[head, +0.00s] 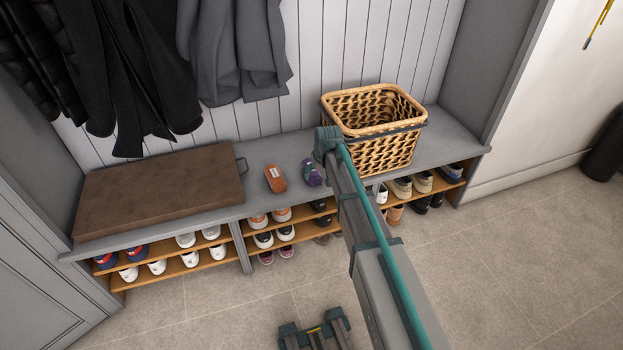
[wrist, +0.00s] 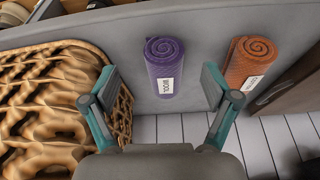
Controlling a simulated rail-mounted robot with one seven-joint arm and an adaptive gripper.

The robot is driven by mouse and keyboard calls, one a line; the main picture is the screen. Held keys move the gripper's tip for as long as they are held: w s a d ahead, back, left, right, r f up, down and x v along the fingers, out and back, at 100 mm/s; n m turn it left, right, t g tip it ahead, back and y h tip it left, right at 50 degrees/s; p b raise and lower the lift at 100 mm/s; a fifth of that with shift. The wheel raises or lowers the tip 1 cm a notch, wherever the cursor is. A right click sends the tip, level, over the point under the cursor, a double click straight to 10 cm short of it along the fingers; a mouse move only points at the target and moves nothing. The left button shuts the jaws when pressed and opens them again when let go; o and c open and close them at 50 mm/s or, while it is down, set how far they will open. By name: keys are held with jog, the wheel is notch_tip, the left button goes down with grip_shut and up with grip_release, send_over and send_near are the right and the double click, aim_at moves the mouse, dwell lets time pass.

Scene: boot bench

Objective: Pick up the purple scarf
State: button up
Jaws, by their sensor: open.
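The rolled purple scarf (head: 312,173) lies on the grey bench top, between the orange roll and the wicker basket. In the wrist view the purple scarf (wrist: 164,68) shows its spiral end and a white label reading WOOL. My gripper (wrist: 161,83) is open and empty, its two fingers spread wide, with the scarf appearing between and beyond them. No contact with the scarf shows. In the head view my arm reaches over the bench just right of the scarf, and the fingers cannot be made out there.
The wicker basket (head: 375,130) stands right of the scarf. A rolled orange scarf (head: 275,178) lies close on its left. A brown cushion (head: 160,190) covers the bench's left part. Coats hang above, against the slatted wall (head: 320,50). Shoes fill the shelves below.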

aim_at(312, 172)
jog(key=w+r, duration=0.1)
jog(key=w+a, duration=0.1)
jog(key=w+r, duration=0.1)
jog(key=shift+w+a+r, duration=0.2)
jog(key=shift+a+r, duration=0.15)
jog(key=shift+a, duration=0.05)
jog(key=shift+w+a+t, duration=0.15)
jog(key=shift+w+t, duration=0.1)
jog(key=shift+t, duration=0.05)
jog(key=b+x, duration=0.1)
jog(key=x, duration=0.8)
jog(key=shift+w+a+f+b, duration=0.1)
jog(key=shift+b, duration=0.3)
jog(key=shift+w+f, duration=0.15)
jog(key=shift+f, duration=0.3)
jog(key=shift+f, duration=0.25)
jog(key=c, duration=1.3)
jog(key=shift+c, duration=0.2)
jog(key=shift+r, duration=0.15)
